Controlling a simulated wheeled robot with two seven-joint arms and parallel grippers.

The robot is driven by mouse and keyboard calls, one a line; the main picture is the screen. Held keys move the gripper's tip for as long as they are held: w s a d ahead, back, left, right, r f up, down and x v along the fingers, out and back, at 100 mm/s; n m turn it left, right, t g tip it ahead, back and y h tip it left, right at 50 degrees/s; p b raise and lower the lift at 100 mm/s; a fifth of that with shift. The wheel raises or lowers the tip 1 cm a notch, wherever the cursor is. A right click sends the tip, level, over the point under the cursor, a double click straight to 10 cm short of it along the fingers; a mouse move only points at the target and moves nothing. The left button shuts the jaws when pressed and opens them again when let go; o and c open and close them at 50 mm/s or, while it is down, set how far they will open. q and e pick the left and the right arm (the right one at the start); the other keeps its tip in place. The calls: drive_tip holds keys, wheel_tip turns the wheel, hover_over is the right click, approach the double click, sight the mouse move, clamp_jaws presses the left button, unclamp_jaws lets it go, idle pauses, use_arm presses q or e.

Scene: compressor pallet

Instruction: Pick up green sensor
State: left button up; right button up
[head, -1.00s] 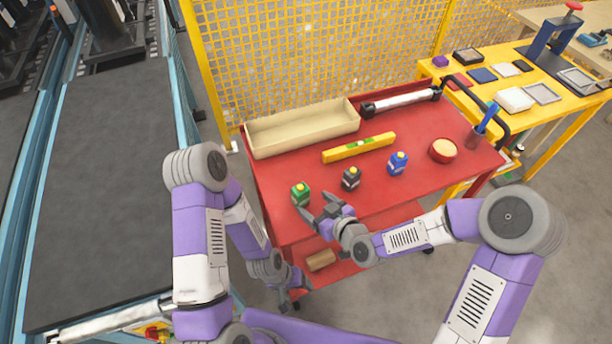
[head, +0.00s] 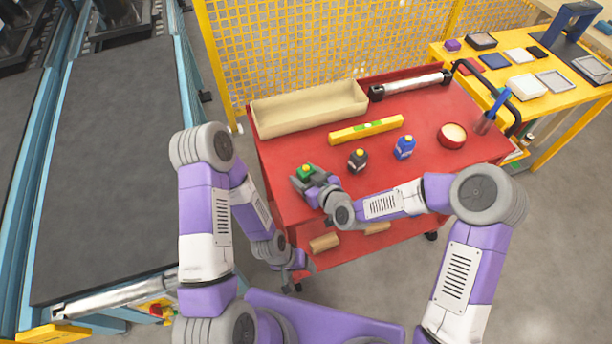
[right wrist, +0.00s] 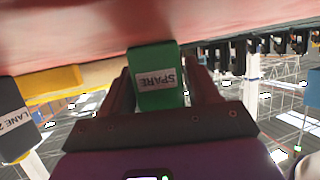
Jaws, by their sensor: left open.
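The green sensor (head: 305,171), with a yellow top, stands on the red cart top (head: 285,150) near its front left. My right gripper (head: 308,177) is around it, one finger on each side. In the right wrist view, the green sensor (right wrist: 158,80) carries a SPARE label and sits between the fingers with hardly any visible gap. I cannot tell whether the fingers press on it. My left gripper (head: 291,280) is open and empty, low beside the cart's front left corner.
A black sensor (head: 358,160) and a blue sensor (head: 404,147) stand to the right. Behind are a yellow level (head: 366,129), a beige tray (head: 310,110) and a metal cylinder (head: 410,85). A red bowl (head: 452,135) stands at right. A conveyor (head: 110,180) lies left.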

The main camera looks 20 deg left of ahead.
drive_tip(key=c, duration=0.8)
drive_tip(key=shift+o, duration=0.2)
drive_tip(key=shift+r, duration=0.1)
